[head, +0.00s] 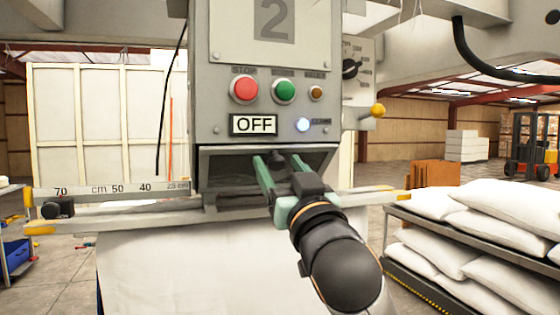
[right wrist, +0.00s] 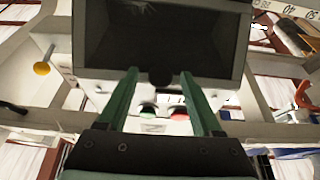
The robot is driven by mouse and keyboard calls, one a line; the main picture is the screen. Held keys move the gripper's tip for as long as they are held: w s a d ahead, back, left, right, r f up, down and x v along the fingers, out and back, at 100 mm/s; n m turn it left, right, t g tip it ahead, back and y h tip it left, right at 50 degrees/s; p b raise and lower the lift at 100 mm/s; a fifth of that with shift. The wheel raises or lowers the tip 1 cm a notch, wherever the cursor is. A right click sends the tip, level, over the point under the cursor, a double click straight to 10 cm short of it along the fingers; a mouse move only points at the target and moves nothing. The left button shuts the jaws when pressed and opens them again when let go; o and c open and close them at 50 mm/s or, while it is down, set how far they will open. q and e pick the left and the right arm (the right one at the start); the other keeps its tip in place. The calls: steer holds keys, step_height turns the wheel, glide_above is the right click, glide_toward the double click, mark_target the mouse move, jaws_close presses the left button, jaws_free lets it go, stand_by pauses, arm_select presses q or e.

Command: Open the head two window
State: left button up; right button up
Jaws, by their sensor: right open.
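The head two window is a dark pane in a grey metal frame (head: 226,164), below the control box marked "2" (head: 275,20). The dark pane also fills the top middle of the right wrist view (right wrist: 160,35). A small dark round knob (right wrist: 160,77) is at the pane's edge there. My right gripper (head: 281,160) is open in front of the window, with its green fingers pointing at it. In the right wrist view its fingers (right wrist: 158,76) stand on either side of the knob. I cannot tell whether they touch it. My left gripper is not in view.
The box has a red button (head: 244,89), a green button (head: 284,90) and an "OFF" display (head: 254,124). A ruler bar (head: 110,190) runs left below it. A white pillow cover (head: 190,265) hangs underneath. White pillows (head: 510,215) lie stacked on a rack at right.

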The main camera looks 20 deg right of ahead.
steer(key=shift+w, duration=0.1)
steer(key=shift+c, duration=0.4)
jaws_close()
stand_by(1.0)
